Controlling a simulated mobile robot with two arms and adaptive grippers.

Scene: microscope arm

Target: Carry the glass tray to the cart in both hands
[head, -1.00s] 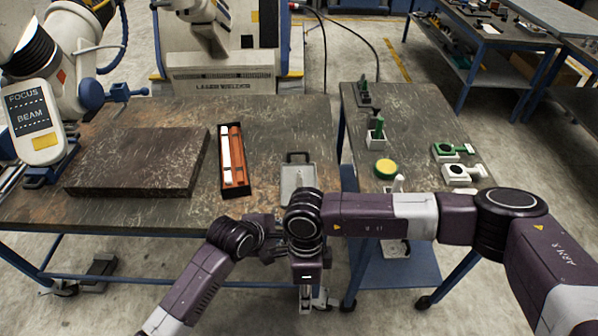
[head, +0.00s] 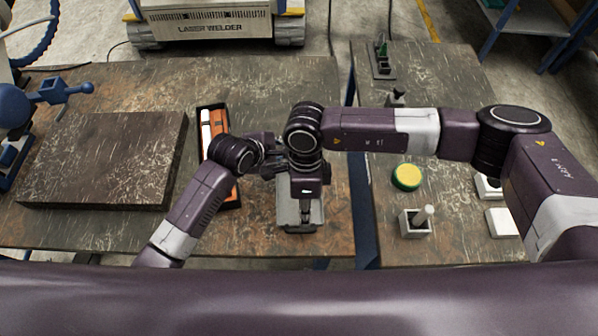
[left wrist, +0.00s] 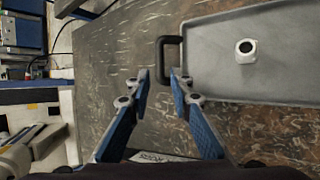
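The grey tray (head: 286,222) lies on the left table near its front edge, partly hidden under my right arm in the head view. In the left wrist view the tray (left wrist: 212,72) shows its rim, a black handle (left wrist: 163,58) and a small white nut-like piece (left wrist: 245,50) inside. My left gripper (head: 264,158) is by the tray's far end; in the left wrist view its blue-padded fingers (left wrist: 160,78) are open and empty, close to the handle. My right gripper (head: 305,208) points down over the tray's near part; its fingers are mostly hidden.
A wheeled side table (head: 455,165), possibly the cart, stands right across a narrow gap. A dark stone slab (head: 100,160) and a box of rods (head: 232,195) lie left.

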